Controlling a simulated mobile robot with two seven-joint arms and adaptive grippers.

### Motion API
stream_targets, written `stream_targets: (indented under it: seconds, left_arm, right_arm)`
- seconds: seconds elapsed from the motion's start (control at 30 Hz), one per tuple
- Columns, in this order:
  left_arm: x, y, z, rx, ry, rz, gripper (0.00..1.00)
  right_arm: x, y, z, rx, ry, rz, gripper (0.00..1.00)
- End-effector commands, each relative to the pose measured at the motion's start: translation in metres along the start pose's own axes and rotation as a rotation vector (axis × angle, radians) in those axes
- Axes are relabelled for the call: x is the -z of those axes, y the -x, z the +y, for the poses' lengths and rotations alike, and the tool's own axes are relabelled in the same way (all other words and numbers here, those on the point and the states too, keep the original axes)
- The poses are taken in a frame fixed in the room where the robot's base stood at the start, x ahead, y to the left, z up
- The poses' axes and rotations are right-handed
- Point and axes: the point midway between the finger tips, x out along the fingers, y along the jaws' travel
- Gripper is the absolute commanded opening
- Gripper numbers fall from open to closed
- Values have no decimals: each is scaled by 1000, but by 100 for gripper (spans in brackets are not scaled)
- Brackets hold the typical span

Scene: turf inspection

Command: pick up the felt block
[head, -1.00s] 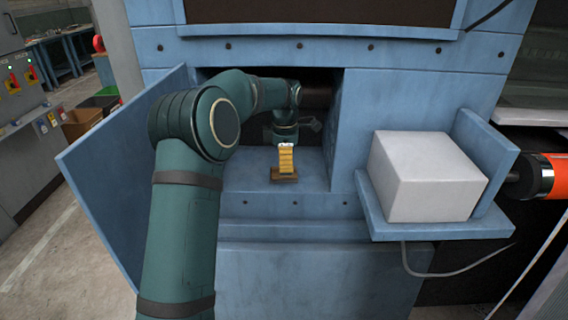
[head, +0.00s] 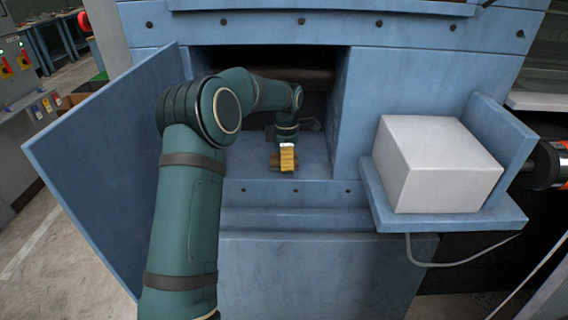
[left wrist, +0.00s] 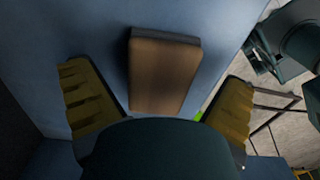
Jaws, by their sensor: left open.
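The felt block is a brown, wood-like block with a grey layer along its far edge, lying on the blue shelf of the bay. It shows whole in the left wrist view (left wrist: 165,75), between the two yellow ribbed fingers and clear of both. In the head view the felt block (head: 275,161) is mostly hidden behind the yellow finger. My left gripper (head: 287,158) is open, pointing down at the block. I cannot tell from these views how far down the fingers reach beside it. My right gripper is not in view.
The bay's walls and top close in around my left arm. An open blue door panel (head: 110,150) stands left of it. A white box (head: 437,165) sits on a blue side shelf (head: 450,225) at the right, with a cable below.

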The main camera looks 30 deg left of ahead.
Motion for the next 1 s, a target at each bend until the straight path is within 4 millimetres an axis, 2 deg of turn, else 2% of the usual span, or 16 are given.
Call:
stream_targets:
  seconds: [0.23,0.27,0.4,0.43,0.47,0.83,1.0]
  left_arm:
    - [0,-4,0,-2,0,-1,100]
    - [0,-4,0,-2,0,0,96]
    - [0,-4,0,-2,0,0,47]
    - [0,-4,0,-2,0,0,37]
    - [0,-4,0,-2,0,0,33]
    - [0,-3,0,-2,0,0,32]
    - [0,5,-4,-3,-1,0,32]
  right_arm:
    - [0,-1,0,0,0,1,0]
    - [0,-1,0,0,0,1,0]
    - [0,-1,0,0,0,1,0]
    - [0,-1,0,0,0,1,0]
    - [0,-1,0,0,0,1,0]
    - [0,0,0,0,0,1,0]
    - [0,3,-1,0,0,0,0]
